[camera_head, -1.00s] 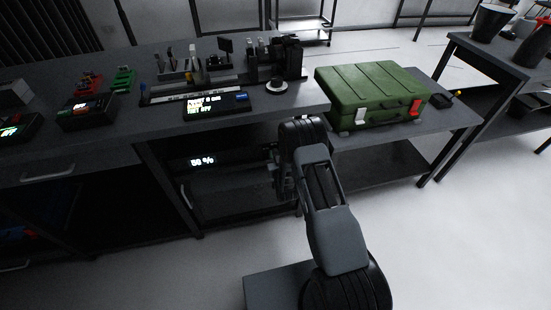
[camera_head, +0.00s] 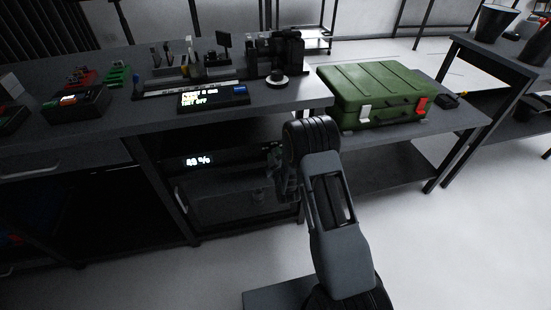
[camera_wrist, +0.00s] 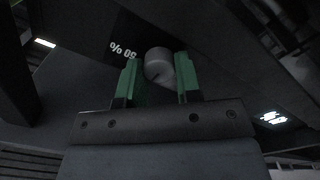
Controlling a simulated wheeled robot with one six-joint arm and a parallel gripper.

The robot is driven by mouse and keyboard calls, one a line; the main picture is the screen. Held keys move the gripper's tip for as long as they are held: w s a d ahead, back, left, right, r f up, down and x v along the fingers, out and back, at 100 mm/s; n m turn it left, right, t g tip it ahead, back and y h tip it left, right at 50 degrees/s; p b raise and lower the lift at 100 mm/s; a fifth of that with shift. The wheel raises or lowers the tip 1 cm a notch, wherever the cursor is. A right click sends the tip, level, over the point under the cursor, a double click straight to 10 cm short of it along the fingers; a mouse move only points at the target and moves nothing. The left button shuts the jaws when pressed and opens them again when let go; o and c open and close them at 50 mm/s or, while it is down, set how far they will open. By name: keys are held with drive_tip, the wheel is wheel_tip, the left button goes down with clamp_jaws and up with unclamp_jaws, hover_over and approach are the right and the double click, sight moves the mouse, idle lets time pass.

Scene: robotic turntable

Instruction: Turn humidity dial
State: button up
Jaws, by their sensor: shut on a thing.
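The humidity dial (camera_wrist: 158,65) is a round grey knob beside a black display (camera_wrist: 122,50) with a white percent reading, upside down in the wrist view, apparently 50 %. My gripper (camera_wrist: 157,75) has its two green fingers on either side of the knob, shut on it. In the head view the lit percent display (camera_head: 199,160) sits on the front of a dark cabinet unit (camera_head: 235,200) under the bench; its digits are blurred. The knob and most of my gripper are hidden there behind my arm and in shadow.
The bench top (camera_head: 300,97) overhangs the unit. A green case (camera_head: 380,88) rests on a lower table to the right. A second lit device (camera_head: 212,97) and other equipment stand on the bench. The floor (camera_head: 440,240) at right is clear.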

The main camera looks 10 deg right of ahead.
drive_tip(key=shift+n, duration=0.4)
drive_tip(key=o, duration=0.9)
